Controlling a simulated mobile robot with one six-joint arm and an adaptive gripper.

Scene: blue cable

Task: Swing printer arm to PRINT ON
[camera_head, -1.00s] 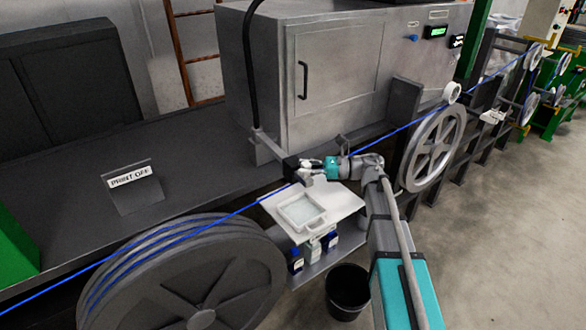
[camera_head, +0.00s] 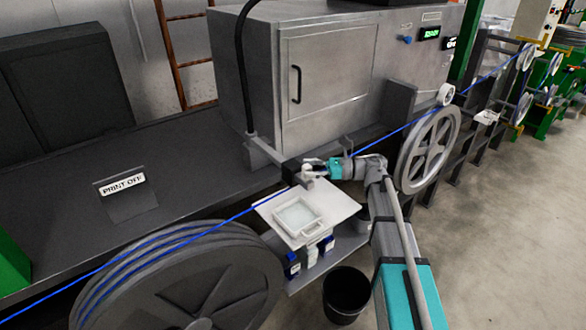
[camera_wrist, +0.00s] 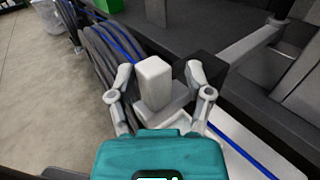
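The printer arm ends in a black head (camera_head: 292,171) beside the blue cable (camera_head: 244,212), below the front of the grey printer cabinet (camera_head: 330,75). In the wrist view the black head (camera_wrist: 213,66) joins a grey bar (camera_wrist: 250,42) and carries a pale upright block (camera_wrist: 153,82). My gripper (camera_head: 311,172) is at the head's right side. In the wrist view my gripper (camera_wrist: 160,74) is open, with one finger on each side of the pale block. A gap shows on the right; contact on the left cannot be told. A PRINT OFF sign (camera_head: 122,185) stands on the dark bench.
A white tray (camera_head: 298,216) lies on a white board under my gripper, with small bottles (camera_head: 312,257) below. A black bin (camera_head: 345,293) stands on the floor. A large cable reel (camera_head: 185,285) is at front left and a spoked wheel (camera_head: 429,150) at right. Open floor lies right.

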